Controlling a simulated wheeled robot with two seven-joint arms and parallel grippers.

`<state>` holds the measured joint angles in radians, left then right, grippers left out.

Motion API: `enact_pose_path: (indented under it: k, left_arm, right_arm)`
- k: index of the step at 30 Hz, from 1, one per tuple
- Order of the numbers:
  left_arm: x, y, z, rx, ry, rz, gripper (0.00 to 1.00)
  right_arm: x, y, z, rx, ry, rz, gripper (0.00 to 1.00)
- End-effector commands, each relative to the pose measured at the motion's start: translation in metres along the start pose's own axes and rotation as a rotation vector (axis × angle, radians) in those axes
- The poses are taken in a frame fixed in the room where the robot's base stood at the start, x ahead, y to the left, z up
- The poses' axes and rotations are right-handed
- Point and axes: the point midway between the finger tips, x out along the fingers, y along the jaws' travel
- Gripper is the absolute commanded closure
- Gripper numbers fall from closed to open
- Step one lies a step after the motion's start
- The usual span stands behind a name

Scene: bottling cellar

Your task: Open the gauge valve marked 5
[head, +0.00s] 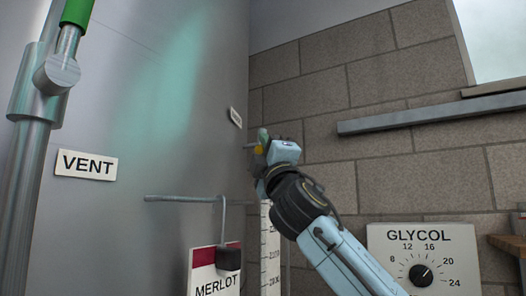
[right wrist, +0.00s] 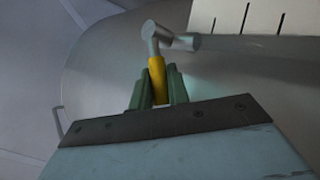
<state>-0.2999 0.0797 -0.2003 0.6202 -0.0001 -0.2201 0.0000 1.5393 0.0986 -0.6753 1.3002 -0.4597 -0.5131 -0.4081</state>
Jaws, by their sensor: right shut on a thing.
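My right gripper (head: 263,140) is at the tank wall in the middle of the head view. In the right wrist view its green fingers (right wrist: 159,88) are shut on the yellow handle (right wrist: 157,72) of a small valve. The handle leads to a grey metal valve body (right wrist: 172,40) with a short round stub. In the head view only a bit of the yellow handle (head: 258,149) shows beside the fingers. A small white tag (head: 236,117) above it is seen nearly edge-on, and I cannot read its mark. My left gripper is not in view.
A pipe valve with a green handle (head: 76,12) stands at the left, near a VENT plate (head: 86,165). A horizontal rod (head: 175,198), a MERLOT sign (head: 205,280) and a graduated scale (head: 270,250) are below. A GLYCOL dial box (head: 424,255) is at right, under a wall ledge (head: 430,115).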

Motion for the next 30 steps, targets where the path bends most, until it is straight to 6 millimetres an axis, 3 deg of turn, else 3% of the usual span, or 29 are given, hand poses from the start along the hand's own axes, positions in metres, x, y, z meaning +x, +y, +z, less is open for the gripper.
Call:
enact_pose_path:
  k: [7, 24, 25, 30]
  left_arm:
    - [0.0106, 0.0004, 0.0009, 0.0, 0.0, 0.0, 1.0]
    - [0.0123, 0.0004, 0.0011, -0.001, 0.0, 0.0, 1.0]
    - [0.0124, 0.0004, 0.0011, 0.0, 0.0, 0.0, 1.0]
    - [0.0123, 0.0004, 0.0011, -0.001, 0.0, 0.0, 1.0]
  right_arm:
    - [-0.0033, -0.0085, 0.0025, -0.057, 0.056, 0.056, 1.0]
    - [-0.0031, -0.0091, 0.0029, -0.078, 0.076, 0.076, 1.0]
    - [-0.0031, -0.009, 0.0029, -0.078, 0.076, 0.076, 0.79]
    - [-0.0029, -0.0084, 0.0031, -0.078, 0.076, 0.077, 0.61]
